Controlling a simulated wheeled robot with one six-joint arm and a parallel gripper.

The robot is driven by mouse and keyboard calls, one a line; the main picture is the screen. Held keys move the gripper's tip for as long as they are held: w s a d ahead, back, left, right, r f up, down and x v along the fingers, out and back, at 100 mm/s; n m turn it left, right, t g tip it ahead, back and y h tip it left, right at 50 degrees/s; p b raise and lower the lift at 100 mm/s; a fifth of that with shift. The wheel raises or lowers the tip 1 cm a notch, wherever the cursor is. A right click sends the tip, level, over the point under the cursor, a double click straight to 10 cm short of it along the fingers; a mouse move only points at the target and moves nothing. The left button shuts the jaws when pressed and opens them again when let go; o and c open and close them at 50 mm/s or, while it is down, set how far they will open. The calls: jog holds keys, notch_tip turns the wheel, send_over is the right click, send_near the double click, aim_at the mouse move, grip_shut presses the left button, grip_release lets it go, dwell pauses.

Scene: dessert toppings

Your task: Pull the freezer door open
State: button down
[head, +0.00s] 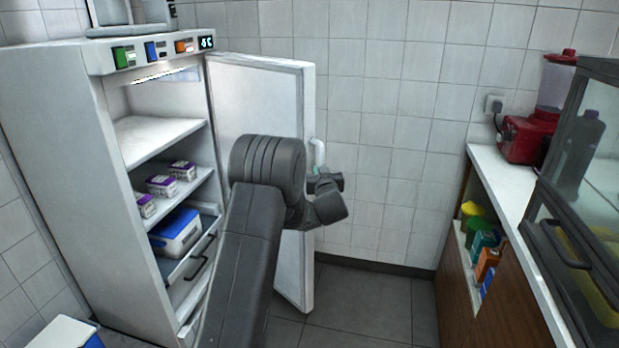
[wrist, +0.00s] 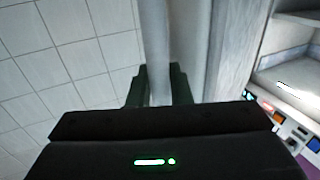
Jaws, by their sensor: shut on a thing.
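The freezer (head: 60,150) stands at the left in the head view. Its white door (head: 262,110) is swung wide open to the right, and the shelves inside show. The door's pale vertical handle (head: 318,152) is on the door's outer right side. My gripper (head: 322,175) is at this handle, partly hidden behind my own arm. In the wrist view my gripper (wrist: 159,88) has its two dark fingers on either side of the handle (wrist: 155,40), shut on it. The door (wrist: 235,45) shows beside the handle.
Inside the freezer are small purple-and-white boxes (head: 162,186) and a blue-and-white box (head: 176,232). A counter (head: 505,195) with a red blender (head: 530,135) and a glass-fronted case (head: 585,170) stands at the right. The floor (head: 370,305) between is clear.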

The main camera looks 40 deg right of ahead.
jog(key=shift+d, duration=0.55)
jog(key=shift+w, duration=0.1)
jog(key=c, duration=1.4)
grip_release()
jog(key=v, duration=1.4)
jog(key=shift+b, duration=0.3)
